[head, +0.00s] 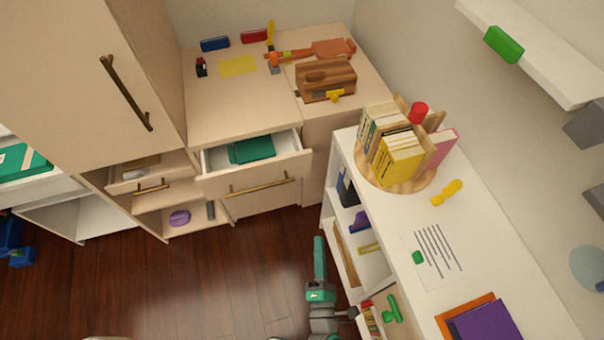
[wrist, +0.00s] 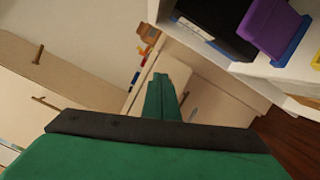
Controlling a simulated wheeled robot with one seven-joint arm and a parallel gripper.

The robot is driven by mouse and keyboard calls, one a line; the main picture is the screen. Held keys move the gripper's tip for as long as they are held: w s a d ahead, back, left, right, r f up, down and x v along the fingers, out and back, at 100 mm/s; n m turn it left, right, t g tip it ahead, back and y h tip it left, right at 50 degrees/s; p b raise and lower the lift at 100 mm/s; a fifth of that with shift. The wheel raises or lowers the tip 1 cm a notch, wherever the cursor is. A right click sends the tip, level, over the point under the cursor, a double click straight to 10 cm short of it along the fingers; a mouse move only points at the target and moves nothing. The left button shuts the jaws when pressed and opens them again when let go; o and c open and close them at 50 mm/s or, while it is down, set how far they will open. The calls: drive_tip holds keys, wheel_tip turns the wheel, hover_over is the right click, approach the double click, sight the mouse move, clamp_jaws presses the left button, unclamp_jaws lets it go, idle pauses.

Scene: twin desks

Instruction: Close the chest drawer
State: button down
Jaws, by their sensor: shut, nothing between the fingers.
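The chest drawer (head: 285,166) stands pulled out of the light wood chest (head: 225,128) in the head view, with its inside showing. A green folded item (head: 251,149) lies in it. Its front carries a long brass handle (head: 262,187). My gripper (head: 318,242) is shut and empty, below and to the right of the drawer in the picture, apart from it and beside the white shelf unit. In the wrist view my green gripper (wrist: 160,82) shows its fingers together. The drawer is hard to make out there, partly hidden behind the fingers.
A white shelf unit (head: 480,235) with books (head: 398,158) on top stands close to the right of my gripper. A small open drawer (head: 150,187) and a tall cabinet (head: 70,60) are left of the chest. Wooden floor (head: 225,270) in front is clear.

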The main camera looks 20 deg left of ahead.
drive_tip(key=w+a+f+n+g+y, duration=0.1)
drive_tip(key=w+a+f+n+y, duration=0.15)
drive_tip(key=w+n, duration=0.5)
drive_tip(key=w+a+f+n+g+y, duration=0.1)
drive_tip(key=w+a+f+n+y, duration=0.15)
drive_tip(key=w+n, duration=0.45)
drive_tip(key=n+h, duration=0.1)
drive_tip(key=n, duration=0.1)
approach(299, 166)
drive_tip(key=x, duration=0.6)
drive_tip(key=shift+w, duration=0.2)
